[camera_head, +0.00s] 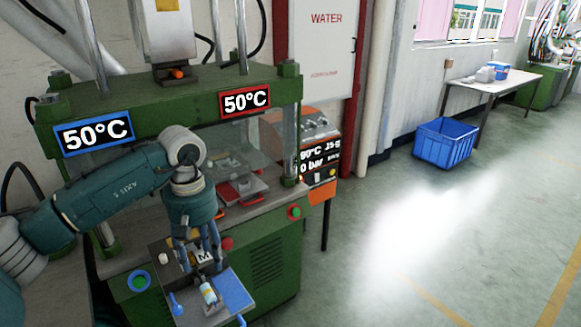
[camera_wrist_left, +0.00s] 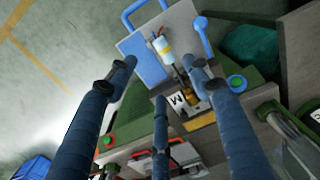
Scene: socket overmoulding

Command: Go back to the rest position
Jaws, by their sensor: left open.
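My left gripper (camera_head: 200,256) comes down on the teal arm over an opened mould at the front of the green press. Its blue fingers are spread and hold nothing that I can see. In the left wrist view the gripper (camera_wrist_left: 163,68) has its fingers apart, with the mould between and beyond them. The mould's lid plate (camera_head: 234,290) has blue handles. A white part with a yellow band (camera_head: 208,295) lies in the mould and also shows in the left wrist view (camera_wrist_left: 163,46). A block marked M (camera_wrist_left: 178,99) is beside it. My right gripper is not in view.
The green press (camera_head: 262,262) carries two 50°C displays (camera_head: 245,101) and push buttons. An orange and black control unit (camera_head: 318,155) stands at its right. A blue crate (camera_head: 445,143) sits on the floor beside a table (camera_head: 497,84). The floor at right is clear.

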